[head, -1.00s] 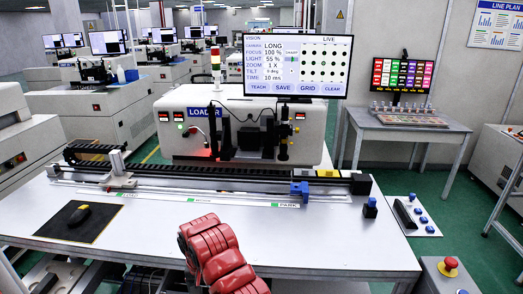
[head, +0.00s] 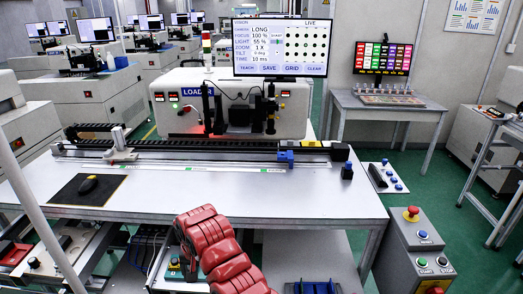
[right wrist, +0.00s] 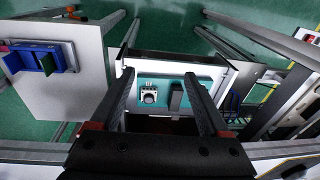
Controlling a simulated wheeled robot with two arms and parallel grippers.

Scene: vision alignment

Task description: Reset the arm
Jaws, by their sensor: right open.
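My red right arm (head: 222,250) reaches in from the bottom middle of the head view, in front of the white table's near edge. In the right wrist view my right gripper (right wrist: 159,76) is open, its two dark fingers apart with nothing between them. Beyond the fingers, a teal panel (right wrist: 160,78) carries a white round knob (right wrist: 149,95) and a dark block (right wrist: 176,96). Part of a teal panel also shows beside my arm in the head view (head: 174,273). The right fingertips are hard to make out there. My left gripper is in no view.
A white table (head: 230,195) holds a linear rail (head: 200,148) and a black mat (head: 87,190). The vision monitor (head: 280,47) stands behind. A control box with a red button (head: 411,213) stands at right. A blue bin (head: 315,287) sits low in front.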

